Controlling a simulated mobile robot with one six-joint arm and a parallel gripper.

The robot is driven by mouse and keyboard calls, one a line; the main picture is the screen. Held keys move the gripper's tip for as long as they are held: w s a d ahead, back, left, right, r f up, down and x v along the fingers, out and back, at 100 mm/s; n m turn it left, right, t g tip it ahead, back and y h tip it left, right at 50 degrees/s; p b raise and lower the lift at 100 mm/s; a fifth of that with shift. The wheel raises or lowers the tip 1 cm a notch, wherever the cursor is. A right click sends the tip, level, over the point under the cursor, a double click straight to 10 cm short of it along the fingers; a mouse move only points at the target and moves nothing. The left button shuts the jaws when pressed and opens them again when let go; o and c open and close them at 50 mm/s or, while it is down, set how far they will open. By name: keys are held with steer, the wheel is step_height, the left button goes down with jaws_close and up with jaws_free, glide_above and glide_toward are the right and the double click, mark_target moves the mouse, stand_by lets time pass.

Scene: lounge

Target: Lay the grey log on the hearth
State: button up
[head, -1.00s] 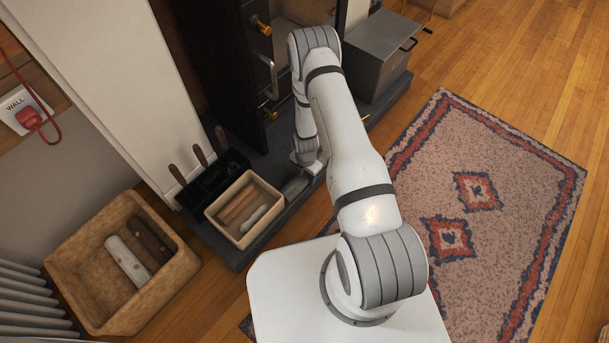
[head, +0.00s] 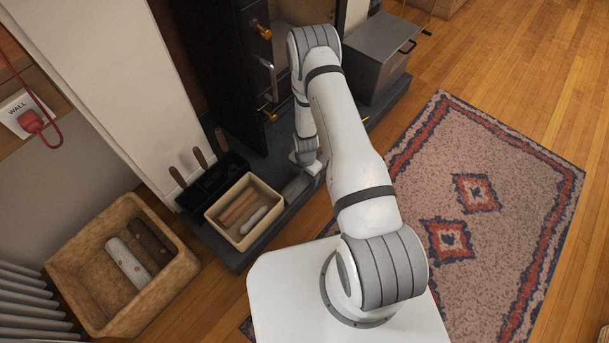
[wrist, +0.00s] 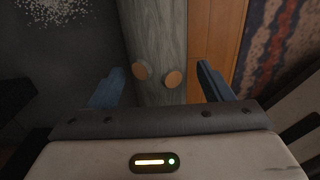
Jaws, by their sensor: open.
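The grey log (wrist: 155,45), with two brownish knots on its side, lies along the edge of the dark hearth (wrist: 75,45) in the wrist view. In the head view the grey log (head: 296,187) shows partly beside the small tray, on the hearth (head: 262,225). My gripper (wrist: 161,72) is open, with one blue finger on each side of the log and gaps between fingers and log. In the head view my gripper (head: 308,167) is small and partly hidden by my arm.
A cream tray (head: 211,219) of short sticks and a dark holder (head: 212,180) with brown handles stand left of the log. A basket (head: 75,243) holds a pale and a dark log. A grey metal box (head: 380,50) and the stove (head: 225,65) stand behind. A rug (head: 500,160) lies right.

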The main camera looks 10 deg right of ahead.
step_height(320, 180, up, 11)
steer(key=p, duration=0.3)
steer(key=shift+f+p, duration=0.1)
steer(key=shift+p, duration=0.3)
step_height(320, 180, up, 27)
steer(key=s+m, duration=0.2)
steer(key=m, duration=0.9)
steer(key=s+r+m+t, duration=0.1)
steer(key=s+r+m, duration=1.3)
steer(key=s+r, duration=0.4)
steer(key=shift+s+a+r, duration=0.15)
steer(key=shift+s+r, duration=0.15)
steer(key=shift+s, duration=0.15)
